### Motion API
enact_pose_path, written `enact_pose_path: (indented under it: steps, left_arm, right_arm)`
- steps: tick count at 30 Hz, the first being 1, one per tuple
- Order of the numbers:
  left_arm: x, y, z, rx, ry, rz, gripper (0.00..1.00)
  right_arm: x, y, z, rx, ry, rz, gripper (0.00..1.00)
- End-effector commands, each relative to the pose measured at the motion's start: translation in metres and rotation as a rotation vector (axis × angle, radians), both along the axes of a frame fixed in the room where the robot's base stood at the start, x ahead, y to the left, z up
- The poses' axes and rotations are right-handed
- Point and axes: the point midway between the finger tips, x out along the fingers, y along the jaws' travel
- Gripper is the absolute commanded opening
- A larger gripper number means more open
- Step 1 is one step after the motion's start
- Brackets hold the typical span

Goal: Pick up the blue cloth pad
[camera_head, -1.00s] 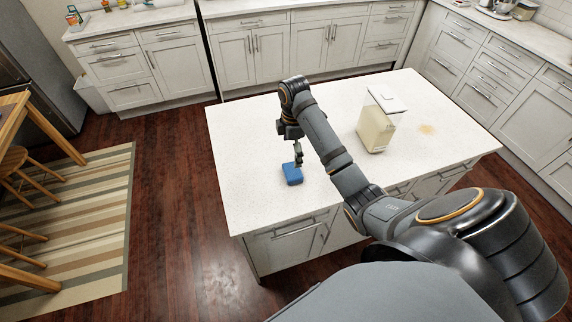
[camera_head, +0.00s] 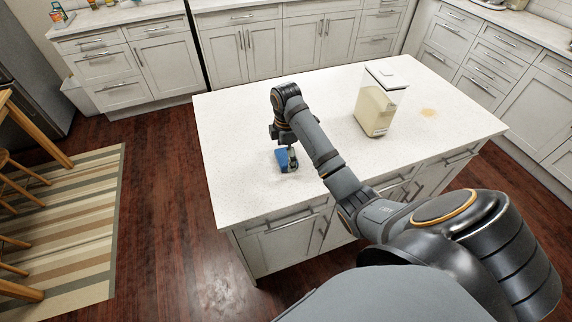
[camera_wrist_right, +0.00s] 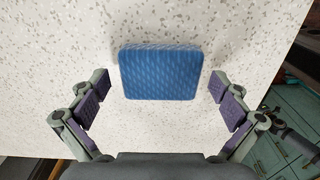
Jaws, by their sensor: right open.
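The blue cloth pad (camera_head: 281,159) lies flat on the white speckled island counter (camera_head: 235,130), near its left front part. In the right wrist view the pad (camera_wrist_right: 160,73) is a blue, textured, rounded rectangle. My right gripper (camera_head: 290,160) is low over the pad and hides part of it in the head view. In the right wrist view the gripper (camera_wrist_right: 160,100) is open, with one purple-padded finger on each side of the pad and a gap on both sides. My left gripper is not in view.
A clear container with pale yellow contents (camera_head: 374,110) stands on the counter to the right of my arm. The counter around the pad is clear. White cabinets line the back, and a striped rug (camera_head: 70,230) lies at left.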

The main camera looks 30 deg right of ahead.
Motion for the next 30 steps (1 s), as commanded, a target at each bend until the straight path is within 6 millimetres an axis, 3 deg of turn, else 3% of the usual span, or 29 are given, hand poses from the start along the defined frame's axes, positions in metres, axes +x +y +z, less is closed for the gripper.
enact_pose_path:
  steps: [6, 16, 25, 30]
  left_arm:
    - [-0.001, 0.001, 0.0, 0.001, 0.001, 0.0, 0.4]
    - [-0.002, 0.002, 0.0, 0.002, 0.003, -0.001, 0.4]
    - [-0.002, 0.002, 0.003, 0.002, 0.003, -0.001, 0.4]
    - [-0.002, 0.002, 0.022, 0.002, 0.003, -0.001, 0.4]
  right_arm:
    - [0.0, 0.0, -0.001, 0.0, -0.001, 0.0, 1.0]
    - [0.0, 0.0, -0.001, 0.001, -0.001, 0.001, 0.56]
    - [0.0, 0.0, 0.003, 0.001, -0.001, 0.001, 0.55]
    - [0.001, 0.0, 0.027, 0.0, -0.003, 0.001, 0.55]
